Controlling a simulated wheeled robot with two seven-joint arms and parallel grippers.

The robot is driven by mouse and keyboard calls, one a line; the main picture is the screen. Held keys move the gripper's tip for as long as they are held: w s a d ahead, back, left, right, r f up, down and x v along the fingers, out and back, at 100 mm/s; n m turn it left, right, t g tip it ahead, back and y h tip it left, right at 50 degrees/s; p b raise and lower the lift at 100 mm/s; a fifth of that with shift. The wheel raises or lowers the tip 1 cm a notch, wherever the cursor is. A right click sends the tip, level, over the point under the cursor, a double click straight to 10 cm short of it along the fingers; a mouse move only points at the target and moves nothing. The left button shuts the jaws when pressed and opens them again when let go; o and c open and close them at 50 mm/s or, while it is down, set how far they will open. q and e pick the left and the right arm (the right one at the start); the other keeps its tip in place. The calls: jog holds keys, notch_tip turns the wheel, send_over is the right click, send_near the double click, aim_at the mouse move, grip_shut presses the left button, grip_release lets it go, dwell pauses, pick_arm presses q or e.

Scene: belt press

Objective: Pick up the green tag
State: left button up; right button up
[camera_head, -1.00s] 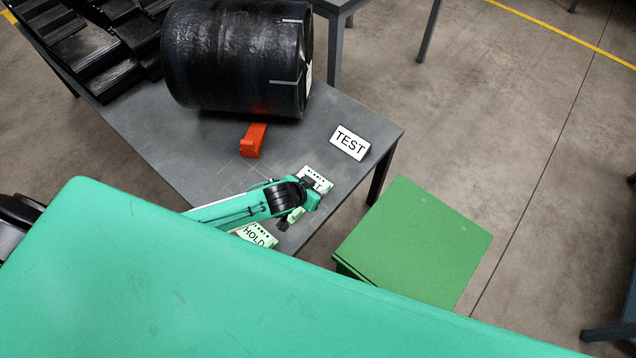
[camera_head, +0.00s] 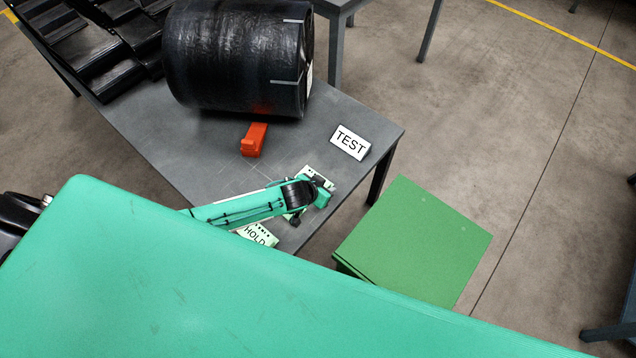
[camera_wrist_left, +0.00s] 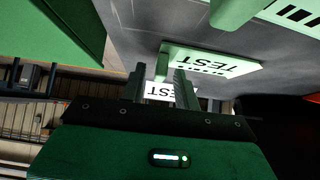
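A pale green tag (camera_head: 325,172) lies on the grey table near its right front corner, partly hidden by my left gripper in the head view. In the left wrist view its face (camera_wrist_left: 212,60) reads TEST. My left gripper (camera_head: 308,196) is over the tag's near side. In the left wrist view the two fingers (camera_wrist_left: 160,80) stand apart with a gap between them, and the tag's end shows at the fingertips. I cannot tell whether they touch it. My right gripper is not in view.
A pale green HOLD tag (camera_head: 257,235) lies nearer. A red block (camera_head: 253,140) sits before a large black roll (camera_head: 235,60). A green box (camera_head: 415,240) stands right of the table (camera_head: 190,150).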

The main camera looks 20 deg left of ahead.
pick_arm(q)
grip_shut()
notch_tip(320, 180, up, 20)
dwell(0.6)
